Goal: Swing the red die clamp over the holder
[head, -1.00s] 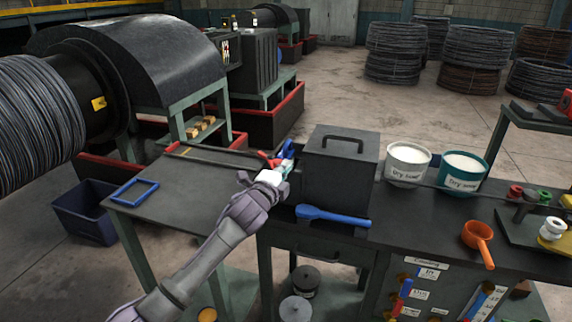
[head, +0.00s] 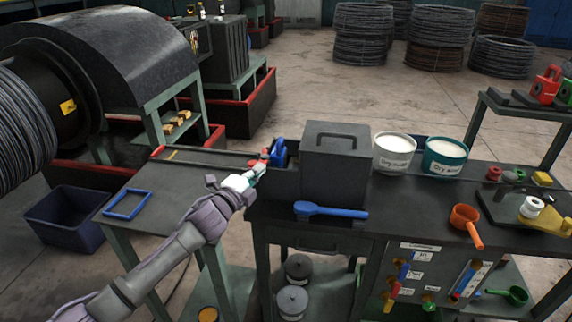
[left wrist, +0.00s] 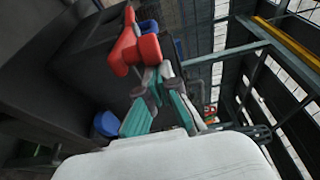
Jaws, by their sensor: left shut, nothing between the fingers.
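The red die clamp (left wrist: 133,50) shows large in the left wrist view, just beyond my left fingertips. In the head view the red clamp (head: 268,155) is a small patch beside the blue holder (head: 279,152), left of the dark box. My left gripper (head: 260,170) is shut and empty, with its tips close to the red clamp; it also shows in the left wrist view (left wrist: 157,76). I cannot tell whether the tips touch the clamp. Part of the clamp is hidden by the gripper in the head view. My right gripper is not in view.
The dark lidded box (head: 335,165) stands right of the holder. A blue scoop (head: 330,210) lies in front of it. Two powder tubs, one white (head: 394,152) and one teal (head: 443,157), stand farther right. A blue frame (head: 128,203) lies on the left table, which is otherwise largely clear.

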